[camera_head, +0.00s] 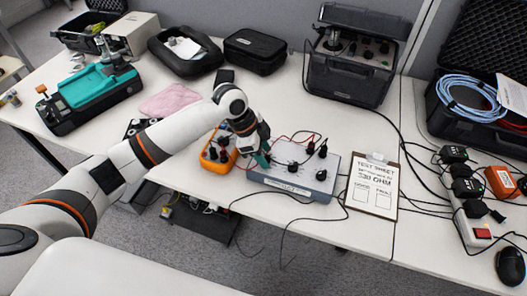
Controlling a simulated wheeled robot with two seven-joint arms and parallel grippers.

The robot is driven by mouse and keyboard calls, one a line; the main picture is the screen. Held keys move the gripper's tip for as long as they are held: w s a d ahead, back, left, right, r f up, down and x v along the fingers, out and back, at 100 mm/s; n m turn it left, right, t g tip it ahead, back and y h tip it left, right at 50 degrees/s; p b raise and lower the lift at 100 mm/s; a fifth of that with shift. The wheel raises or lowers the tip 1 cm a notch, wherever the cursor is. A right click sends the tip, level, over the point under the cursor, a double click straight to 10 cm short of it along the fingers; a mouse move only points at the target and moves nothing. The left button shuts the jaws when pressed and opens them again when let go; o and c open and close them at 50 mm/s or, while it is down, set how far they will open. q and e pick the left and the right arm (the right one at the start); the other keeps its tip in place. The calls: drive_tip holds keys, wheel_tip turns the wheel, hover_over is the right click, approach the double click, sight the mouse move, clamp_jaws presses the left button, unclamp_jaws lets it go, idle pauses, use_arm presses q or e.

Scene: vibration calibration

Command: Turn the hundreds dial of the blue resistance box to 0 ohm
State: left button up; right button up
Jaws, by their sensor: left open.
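The grey-blue resistance box (275,182) sits on the table right of centre, with several black knobs and plugs on its top and a white label on its front. Its dial markings are too small to read. My left arm reaches in from the left, and my left gripper (262,159) points down at the box's left end. The gripper is open. It hides part of the box's left top, and I cannot tell whether it touches a dial. My right gripper is not in view.
An orange meter (211,160) stands just left of the box, with leads running between. A clipboard with a test sheet (373,187) lies to the right. Cables hang over the front edge.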

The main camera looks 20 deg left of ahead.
use_arm(q)
drive_tip(key=shift+c, duration=0.5)
drive_tip(key=c, duration=0.9)
drive_tip(key=shift+r+p, duration=0.15)
drive_tip(key=shift+p, duration=0.3)
drive_tip(key=n+p, duration=0.2)
drive_tip(key=p, duration=0.1)
drive_tip(key=n+t+p, duration=0.1)
drive_tip(key=n+p, duration=0.1)
drive_tip(key=p, duration=0.2)
drive_tip(key=shift+s+d+r+t+y, duration=0.1)
drive_tip(key=shift+s+r+t+y, duration=0.05)
drive_tip(key=shift+t+y, duration=0.15)
drive_tip(key=shift+f+n+t+p, duration=0.2)
drive_tip(key=shift+n+t+p, duration=0.1)
drive_tip(key=shift+n+p, duration=0.8)
drive_tip(key=o, duration=1)
drive_tip(key=shift+f, duration=0.1)
